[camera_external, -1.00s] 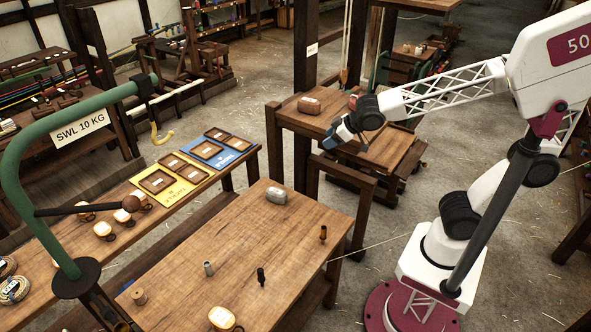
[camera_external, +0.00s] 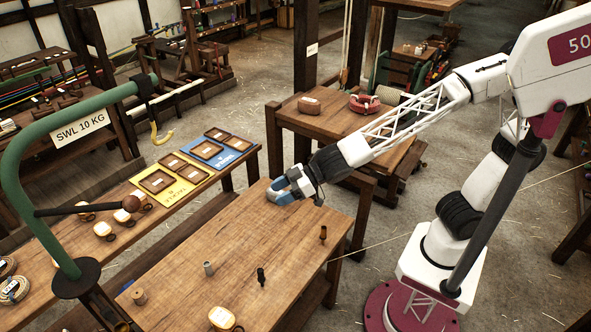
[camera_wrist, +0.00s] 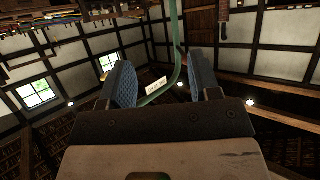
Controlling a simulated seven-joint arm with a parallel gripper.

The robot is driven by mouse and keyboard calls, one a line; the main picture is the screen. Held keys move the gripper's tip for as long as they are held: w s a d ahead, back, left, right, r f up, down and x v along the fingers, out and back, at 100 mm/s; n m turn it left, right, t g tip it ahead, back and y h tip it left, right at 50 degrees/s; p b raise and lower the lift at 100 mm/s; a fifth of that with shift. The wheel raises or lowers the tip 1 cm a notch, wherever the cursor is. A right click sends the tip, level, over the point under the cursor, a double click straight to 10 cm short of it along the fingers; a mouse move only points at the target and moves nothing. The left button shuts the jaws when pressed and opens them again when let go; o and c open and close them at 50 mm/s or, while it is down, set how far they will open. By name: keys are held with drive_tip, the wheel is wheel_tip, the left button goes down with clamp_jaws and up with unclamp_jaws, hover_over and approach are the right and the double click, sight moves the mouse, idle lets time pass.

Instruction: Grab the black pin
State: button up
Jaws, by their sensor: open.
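The black pin (camera_external: 261,276) stands upright on the wooden table (camera_external: 215,250), right of its middle, in the external view. My gripper (camera_external: 279,191) is above the far end of the table, pointing left, well behind the pin and apart from it. In the wrist view my gripper (camera_wrist: 165,85) shows two blue textured pads spread wide with nothing between them. The pin does not show in the wrist view, which looks across the room towards walls and roof beams. The grey block at the table's far end is hidden behind my gripper.
A brown pin (camera_external: 323,233), a grey pin (camera_external: 208,268) and a wooden spool (camera_external: 139,296) stand on the table. A green crane post (camera_external: 50,200) rises at the left.

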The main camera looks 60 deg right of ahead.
drive_tip(key=s+a, duration=0.1)
drive_tip(key=a, duration=0.2)
approach(263, 273)
wheel_tip(263, 273, down, 3)
drive_tip(key=w, duration=0.2)
drive_tip(key=shift+w+a+n+y, duration=0.2)
drive_tip(key=shift+a+n+y, duration=0.1)
drive_tip(key=shift+y, duration=0.1)
drive_tip(key=shift+x, duration=1.25)
drive_tip(key=shift+g, duration=0.3)
drive_tip(key=shift+x, duration=2.6)
drive_tip(key=shift+c, duration=0.5)
clamp_jaws()
